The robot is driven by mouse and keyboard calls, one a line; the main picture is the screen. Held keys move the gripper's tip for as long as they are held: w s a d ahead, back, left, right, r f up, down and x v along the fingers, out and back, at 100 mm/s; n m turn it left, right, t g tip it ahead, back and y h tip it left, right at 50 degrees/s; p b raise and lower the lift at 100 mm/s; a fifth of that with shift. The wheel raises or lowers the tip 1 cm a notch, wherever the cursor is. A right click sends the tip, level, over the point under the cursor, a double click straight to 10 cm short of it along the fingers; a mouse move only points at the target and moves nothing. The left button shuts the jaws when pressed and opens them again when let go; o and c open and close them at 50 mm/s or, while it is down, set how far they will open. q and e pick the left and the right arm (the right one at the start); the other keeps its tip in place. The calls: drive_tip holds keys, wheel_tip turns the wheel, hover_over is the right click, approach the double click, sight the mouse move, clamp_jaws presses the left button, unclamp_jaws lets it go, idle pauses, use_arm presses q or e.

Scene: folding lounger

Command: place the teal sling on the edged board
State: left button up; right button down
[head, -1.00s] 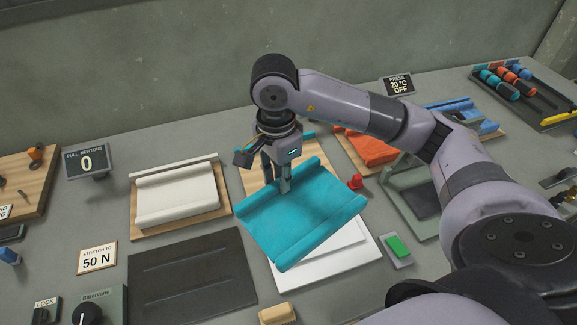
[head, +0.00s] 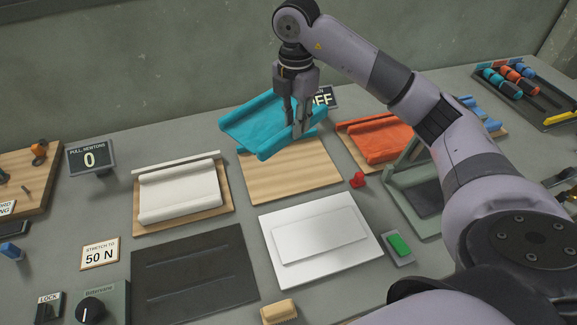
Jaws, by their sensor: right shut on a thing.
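The teal sling (head: 258,117) is a sheet with rolled edges. My right gripper (head: 298,130) is shut on it near its right side and holds it, slightly tilted, over the far part of a bare wooden board (head: 285,177). I cannot tell how high above the board it is. The sling hides the board's back edge. I cannot tell for certain that this is the edged board. A dark board (head: 195,275) with two raised lines lies at the front left. My left gripper is not in view.
A white plate with a raised panel (head: 320,235) lies empty in front. A white sling (head: 180,192) is on a board to the left, an orange one (head: 378,140) to the right. A red knob (head: 357,180) and a green-topped block (head: 399,244) stand nearby.

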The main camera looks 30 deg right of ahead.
drive_tip(key=m, duration=0.3)
drive_tip(key=d+m, duration=0.1)
drive_tip(key=shift+w+d+r+m, duration=0.1)
drive_tip(key=shift+w+r+m, duration=0.2)
drive_tip(key=shift+w+m, duration=0.1)
drive_tip(key=shift+f, duration=0.2)
drive_tip(key=shift+m, duration=0.3)
wheel_tip(320, 180, down, 6)
drive_tip(key=shift+r+b, duration=0.15)
drive_tip(key=shift+b, duration=0.35)
wheel_tip(320, 180, down, 9)
drive_tip(key=shift+f+p, duration=0.2)
drive_tip(key=shift+p, duration=0.75)
wheel_tip(320, 180, down, 4)
drive_tip(key=shift+p, duration=0.4)
drive_tip(key=shift+f, duration=0.2)
drive_tip(key=c, duration=1.4)
unclamp_jaws()
drive_tip(key=shift+c, duration=0.2)
